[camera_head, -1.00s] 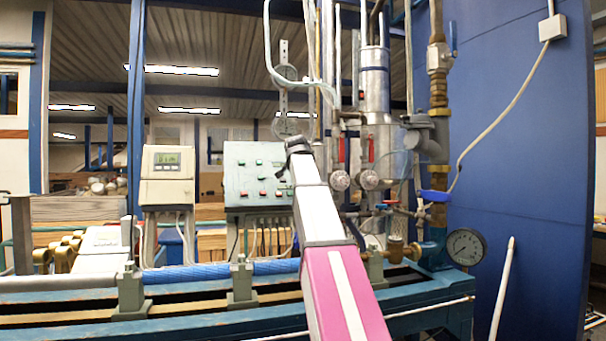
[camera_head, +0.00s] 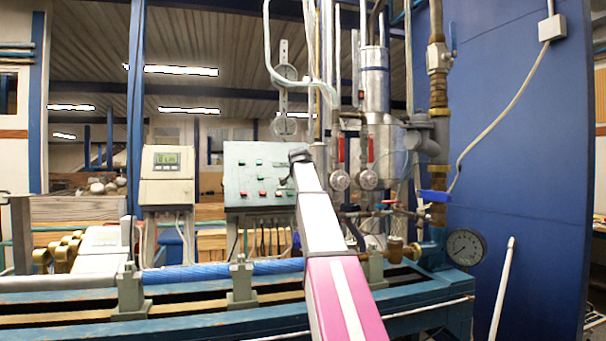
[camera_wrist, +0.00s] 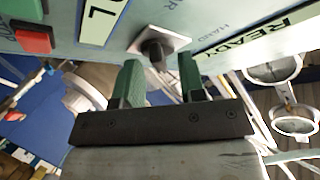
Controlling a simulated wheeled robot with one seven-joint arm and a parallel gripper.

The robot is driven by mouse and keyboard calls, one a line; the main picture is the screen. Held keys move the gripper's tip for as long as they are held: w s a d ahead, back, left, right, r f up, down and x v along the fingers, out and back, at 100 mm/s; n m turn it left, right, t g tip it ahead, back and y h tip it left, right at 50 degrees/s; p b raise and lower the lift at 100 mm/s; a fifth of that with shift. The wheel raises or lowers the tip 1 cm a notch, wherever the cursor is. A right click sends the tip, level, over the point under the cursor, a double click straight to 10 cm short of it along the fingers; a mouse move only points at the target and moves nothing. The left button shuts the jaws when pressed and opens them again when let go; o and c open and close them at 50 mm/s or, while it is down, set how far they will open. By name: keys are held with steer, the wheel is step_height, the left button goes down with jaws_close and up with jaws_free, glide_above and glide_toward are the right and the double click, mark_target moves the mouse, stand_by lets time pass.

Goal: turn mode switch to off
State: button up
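The mode switch (camera_wrist: 153,50) is a dark knob on a square grey plate on the pale green control panel (camera_wrist: 228,28). Lettering beside it reads HAND, with other letters partly cut off. My gripper (camera_wrist: 160,72) is open, with its two green fingers apart and nothing between them. The knob shows just beyond the fingertips, roughly centred in the gap; I cannot tell whether they touch. In the head view the panel (camera_head: 240,170) stands on the bench, and my gripper (camera_head: 298,156) is at its right edge. My arm hides the switch there.
A red button (camera_wrist: 33,40) and a READY label (camera_wrist: 268,32) flank the switch. In the head view a meter box (camera_head: 167,175) stands left of the panel. Pipes and red-handled valves (camera_head: 341,150) stand close on the right, with a pressure gauge (camera_head: 466,247) lower down.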

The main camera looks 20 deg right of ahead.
steer(key=shift+c, duration=0.3)
jaws_close()
steer(key=shift+s+n, duration=0.1)
steer(key=shift+n, duration=0.3)
steer(key=n+y, duration=0.1)
steer(key=n, duration=0.1)
steer(key=n+t+y, duration=0.1)
steer(key=n, duration=0.1)
steer(key=shift+d+t, duration=0.15)
steer(key=shift+t, duration=0.15)
steer(key=n+y, duration=0.1)
steer(key=n, duration=0.1)
steer(key=n+y, duration=0.2)
steer(key=n, duration=0.1)
steer(key=shift+d+f+n+t, duration=0.1)
steer(key=shift+n+t, duration=0.2)
steer(key=shift+n, duration=0.3)
steer(key=shift+o, duration=0.3)
jaws_free()
